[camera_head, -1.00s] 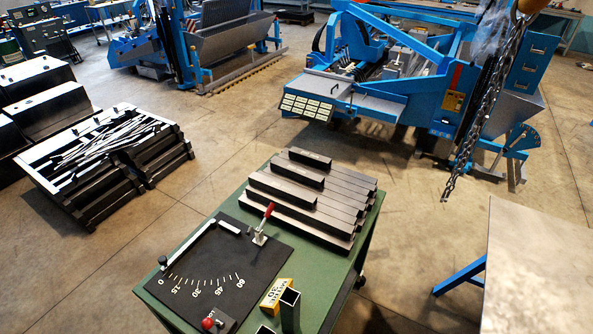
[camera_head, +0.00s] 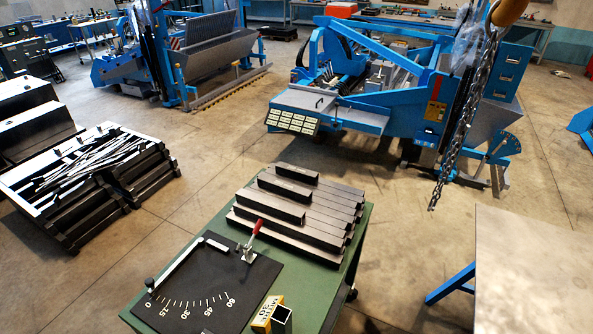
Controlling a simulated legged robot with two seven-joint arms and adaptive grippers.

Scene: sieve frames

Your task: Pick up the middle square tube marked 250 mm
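Several dark steel square tubes lie side by side on a green table (camera_head: 345,262), with shorter tubes at the left end of the stack. The shorter tube in the middle of the stack (camera_head: 281,189) lies between a short tube behind it (camera_head: 297,174) and a longer tube in front (camera_head: 285,240). No 250 mm marking is readable, so I cannot confirm which tube bears it. Neither of my grippers is in view.
A black angle plate (camera_head: 205,290) with a red-handled clamp (camera_head: 250,243) lies in front of the tubes. A yellow block (camera_head: 264,313) and an upright open square tube (camera_head: 281,320) stand at the table's front. A chain (camera_head: 470,120) hangs right; a metal-topped table (camera_head: 530,265) stands right.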

